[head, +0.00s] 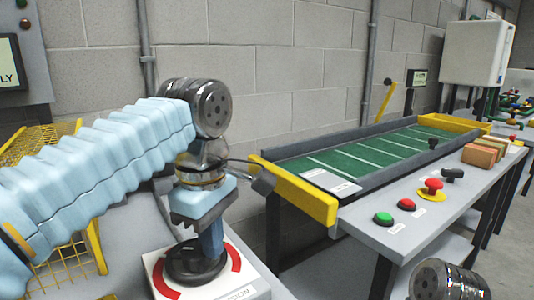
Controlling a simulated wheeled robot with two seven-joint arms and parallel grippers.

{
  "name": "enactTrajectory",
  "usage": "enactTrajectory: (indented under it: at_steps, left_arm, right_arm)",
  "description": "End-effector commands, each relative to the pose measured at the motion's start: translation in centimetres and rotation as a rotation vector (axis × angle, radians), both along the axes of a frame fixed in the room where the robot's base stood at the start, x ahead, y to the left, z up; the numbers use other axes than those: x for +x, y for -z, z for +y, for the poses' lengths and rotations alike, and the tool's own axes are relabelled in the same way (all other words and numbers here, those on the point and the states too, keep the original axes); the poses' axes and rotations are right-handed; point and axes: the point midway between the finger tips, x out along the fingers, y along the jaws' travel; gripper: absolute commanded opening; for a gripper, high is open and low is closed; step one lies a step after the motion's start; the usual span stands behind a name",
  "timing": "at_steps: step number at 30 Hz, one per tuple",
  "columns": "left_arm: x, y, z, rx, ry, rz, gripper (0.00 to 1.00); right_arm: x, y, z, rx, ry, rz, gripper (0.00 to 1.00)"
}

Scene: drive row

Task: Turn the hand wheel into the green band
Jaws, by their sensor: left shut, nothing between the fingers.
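The hand wheel (190,270) is a dark, round, low knob on a white plate (240,284) at the bottom, left of centre. Parts of a red arc (235,260) show on the plate around it. I see no green band; part of the plate's markings is hidden behind my left arm, gripper and the wheel. My left gripper (211,248) points down at the wheel, its fingers shut with nothing between them. The fingertips overlap the wheel in the picture; whether they touch it I cannot tell. My right gripper is not in view.
A yellow mesh basket (65,225) stands at the left. A gap separates bench and wheel plate.

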Motion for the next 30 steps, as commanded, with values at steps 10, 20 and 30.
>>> enactTrajectory:
  at_steps: [10, 20, 30]
  left_arm:
    - [-1.48, 1.79, 0.54, 0.026, -0.002, 0.056, 0.0]
    - [-1.67, 1.78, 0.86, 0.026, -0.005, 0.056, 0.0]
    - [-1.69, 1.78, 0.84, 0.026, -0.006, 0.056, 0.0]
  right_arm:
    - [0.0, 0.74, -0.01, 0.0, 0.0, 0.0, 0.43]
    - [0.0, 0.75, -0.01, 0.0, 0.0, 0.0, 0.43]
    - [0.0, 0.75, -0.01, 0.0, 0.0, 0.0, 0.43]
